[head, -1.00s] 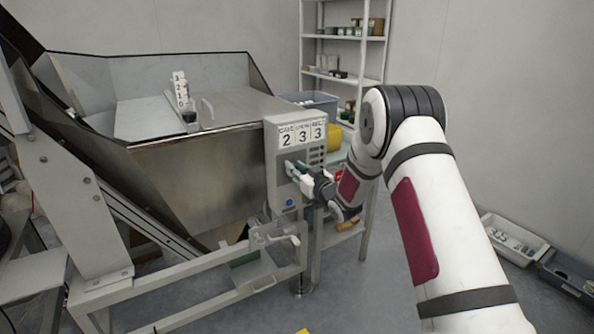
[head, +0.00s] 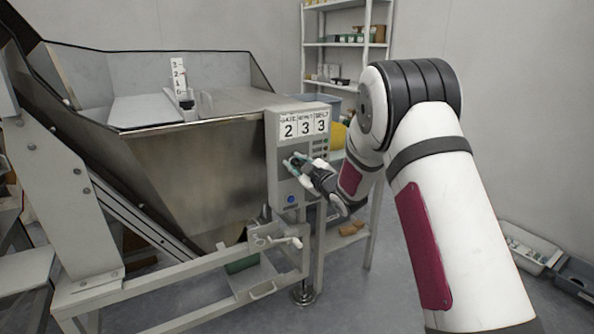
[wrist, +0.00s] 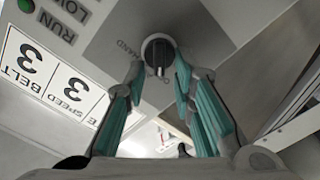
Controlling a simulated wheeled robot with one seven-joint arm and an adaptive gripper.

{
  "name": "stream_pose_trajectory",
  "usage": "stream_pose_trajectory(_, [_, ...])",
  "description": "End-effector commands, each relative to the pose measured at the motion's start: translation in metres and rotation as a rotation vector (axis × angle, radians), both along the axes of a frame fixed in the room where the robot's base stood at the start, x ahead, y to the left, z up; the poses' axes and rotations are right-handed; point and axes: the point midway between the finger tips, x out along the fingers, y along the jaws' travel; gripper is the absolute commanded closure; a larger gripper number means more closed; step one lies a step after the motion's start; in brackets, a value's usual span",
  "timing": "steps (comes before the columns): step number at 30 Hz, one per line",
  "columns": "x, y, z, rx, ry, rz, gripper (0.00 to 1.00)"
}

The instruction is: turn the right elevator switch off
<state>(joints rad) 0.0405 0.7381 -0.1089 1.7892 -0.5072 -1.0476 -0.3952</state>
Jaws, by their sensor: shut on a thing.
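A grey control box (head: 277,181) stands at the right end of the steel hopper, with a number card (head: 304,124) reading 2 3 3 on its upper front. In the wrist view a round switch with a dark ridged knob (wrist: 160,55) sits on the box face, with the word HAND beside it. My gripper (head: 295,163) reaches the box front from the right. In the wrist view its teal-padded fingers (wrist: 160,72) are closed around the knob, one on each side. In the head view the fingers hide the knob.
A blue button (head: 291,199) is low on the box. A green lamp (wrist: 26,5) shows near the RUN label. The metal hopper (head: 190,175) fills the left, with a crank handle (head: 290,241) below the box. A shelf rack (head: 343,44) stands behind. Bins (head: 530,250) lie on the floor at right.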

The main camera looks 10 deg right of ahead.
Motion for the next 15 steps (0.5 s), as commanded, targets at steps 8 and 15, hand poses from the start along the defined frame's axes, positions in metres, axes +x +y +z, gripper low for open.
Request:
stream_pose_trajectory(8, [0.0002, -0.0008, 0.0001, -0.049, -0.018, -0.002, 1.00])
stream_pose_trajectory(15, [0.0002, -0.0009, 0.0007, -0.053, -0.019, -0.003, 1.00])
